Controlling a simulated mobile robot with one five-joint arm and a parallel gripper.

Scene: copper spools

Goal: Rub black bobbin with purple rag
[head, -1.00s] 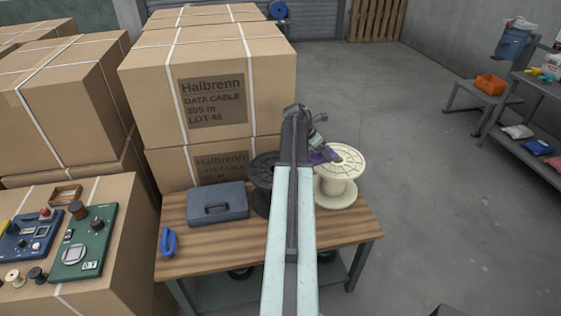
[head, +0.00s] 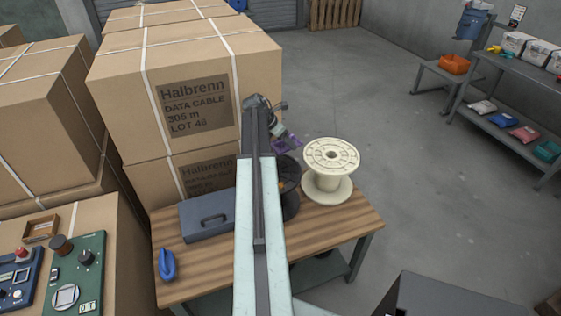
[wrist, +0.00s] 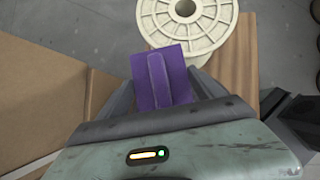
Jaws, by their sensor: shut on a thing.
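The purple rag (head: 289,143) is held in my gripper (head: 280,136), which is shut on it. The rag also shows in the wrist view (wrist: 163,78), flat with a raised ridge, between the dark fingers. The black bobbin (head: 290,188) stands upright on the table, partly hidden by my arm. The rag appears just above and behind the bobbin's top in the head view; I cannot tell whether they touch. In the wrist view I cannot make out the bobbin with certainty.
A cream spool (head: 331,168) stands to the right of the bobbin. A grey-blue case (head: 207,214) and a blue object (head: 167,264) lie on the wooden table (head: 334,228). Stacked cardboard boxes (head: 185,62) rise close behind and left. The table's front right is clear.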

